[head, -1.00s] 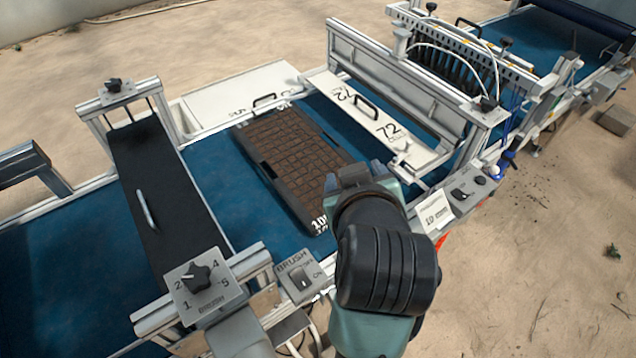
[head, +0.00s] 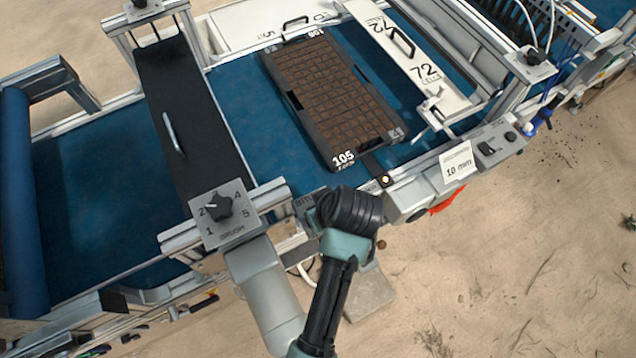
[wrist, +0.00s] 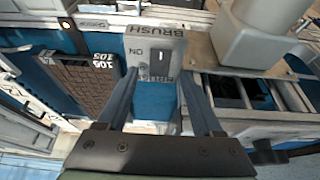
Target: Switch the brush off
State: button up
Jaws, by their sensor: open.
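The brush switch box (wrist: 155,45) is a grey box marked BRUSH, ON and OFF, with a small dark rocker (wrist: 162,66) on its face. I cannot tell which way the rocker is tipped. In the head view only a corner of the switch box (head: 303,203) shows; my arm hides the rest. My gripper (wrist: 160,88) is open and empty, its two fingers on either side of the box's lower part in the wrist view. I cannot tell whether they touch it. In the head view the fingers are mostly hidden behind my wrist.
A brush speed dial (head: 217,206) numbered 1 to 5 sits left of the switch. A dark seed tray (head: 345,157) marked 105 lies on the blue belt (head: 95,210). A panel with a 10 mm label (head: 458,166) is to the right. Sandy ground (head: 520,270) is open at lower right.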

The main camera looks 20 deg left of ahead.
jog(key=shift+x, duration=1.4)
grip_shut()
